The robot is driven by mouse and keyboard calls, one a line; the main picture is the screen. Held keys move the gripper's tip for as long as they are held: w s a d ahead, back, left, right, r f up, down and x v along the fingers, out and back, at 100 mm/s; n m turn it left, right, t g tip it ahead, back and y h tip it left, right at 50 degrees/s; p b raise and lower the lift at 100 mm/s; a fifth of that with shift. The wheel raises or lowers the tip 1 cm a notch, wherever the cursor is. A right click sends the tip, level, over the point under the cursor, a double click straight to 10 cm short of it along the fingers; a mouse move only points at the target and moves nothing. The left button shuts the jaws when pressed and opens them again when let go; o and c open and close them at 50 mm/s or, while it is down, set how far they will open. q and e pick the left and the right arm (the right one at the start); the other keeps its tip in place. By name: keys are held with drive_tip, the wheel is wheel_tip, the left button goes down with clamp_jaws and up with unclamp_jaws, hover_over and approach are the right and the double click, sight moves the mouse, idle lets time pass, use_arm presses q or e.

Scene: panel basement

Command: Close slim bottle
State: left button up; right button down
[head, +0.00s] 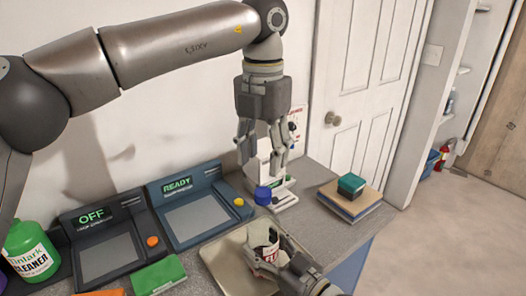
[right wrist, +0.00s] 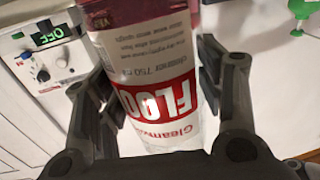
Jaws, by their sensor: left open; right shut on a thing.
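A slim bottle with a white and red label (head: 264,238) stands over the tan tray in the head view. My right gripper (head: 277,258) is shut on it, low on its body. In the right wrist view the bottle (right wrist: 155,85) lies between both fingers, its label upside down. A blue cap (head: 263,195) shows just above the bottle; I cannot tell whether it sits on the neck or behind it. The bottle's neck is unclear.
A tan tray (head: 222,262) lies on the grey counter. Two panels, OFF (head: 105,250) and READY (head: 195,210), stand left. A white device (head: 285,192) stands behind the cap. A green cleaner bottle (head: 30,252), green box (head: 158,275) and stacked books (head: 347,203) are nearby.

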sight(263, 191)
use_arm(q)
drive_tip(key=shift+f, duration=0.1)
drive_tip(key=shift+f, duration=3.95)
drive_tip(key=shift+c, duration=0.5)
clamp_jaws()
drive_tip(key=shift+o, duration=1)
unclamp_jaws()
drive_tip(key=shift+r, duration=0.1)
wheel_tip(263, 191, up, 12)
